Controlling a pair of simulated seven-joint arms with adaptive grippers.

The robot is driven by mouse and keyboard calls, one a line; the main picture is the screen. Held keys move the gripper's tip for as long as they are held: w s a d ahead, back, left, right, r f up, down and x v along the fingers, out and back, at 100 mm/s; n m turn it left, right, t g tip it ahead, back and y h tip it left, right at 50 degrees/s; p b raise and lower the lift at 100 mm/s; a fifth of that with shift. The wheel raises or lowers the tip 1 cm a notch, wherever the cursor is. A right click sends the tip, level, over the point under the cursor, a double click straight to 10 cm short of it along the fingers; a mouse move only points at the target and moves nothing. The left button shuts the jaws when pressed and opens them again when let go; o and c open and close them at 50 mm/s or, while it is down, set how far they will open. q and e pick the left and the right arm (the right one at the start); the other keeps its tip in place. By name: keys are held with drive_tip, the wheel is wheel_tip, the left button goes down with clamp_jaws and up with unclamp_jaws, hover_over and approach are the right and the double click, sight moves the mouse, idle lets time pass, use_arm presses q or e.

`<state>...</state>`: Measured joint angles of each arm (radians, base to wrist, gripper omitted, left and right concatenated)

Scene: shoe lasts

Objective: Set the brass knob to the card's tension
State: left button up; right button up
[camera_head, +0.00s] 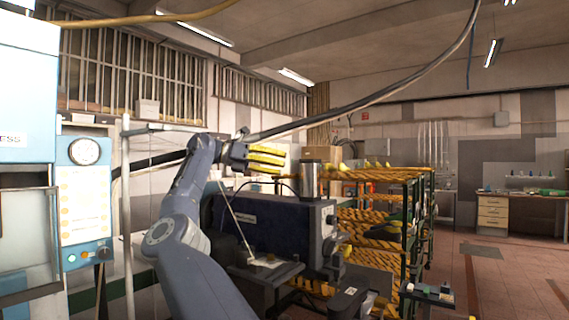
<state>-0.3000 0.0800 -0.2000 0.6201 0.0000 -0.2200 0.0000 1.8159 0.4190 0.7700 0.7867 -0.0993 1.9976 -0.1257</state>
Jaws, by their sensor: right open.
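Small knobs (331,220) show on the machine's right end; I cannot make out which is brass. The gripper is up and left of them, apart from them. A small pale card-like piece (265,262) lies on the machine's bed, its writing too small to read.
A pale blue cabinet with a round gauge (84,151) stands at the left. A silver cylinder (311,180) stands on the machine. A rack (405,215) of yellow pieces is behind it. A small dark tray (428,295) is at lower right. Open floor lies further right.

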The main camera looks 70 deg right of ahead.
drive_tip(key=shift+s+d+r+g, duration=0.15)
drive_tip(key=shift+s+r+g, duration=0.15)
drive_tip(key=shift+r, duration=0.05)
idle(0.3)
drive_tip(key=t+y, duration=0.4)
drive_tip(key=t, duration=0.8)
approach(270, 255)
drive_tip(key=shift+g, duration=0.3)
drive_tip(key=x, duration=1)
drive_tip(key=shift+w+d+f, duration=0.15)
drive_tip(key=shift+w+d, duration=0.05)
drive_tip(key=shift+d, duration=0.05)
drive_tip(key=shift+c, duration=0.3)
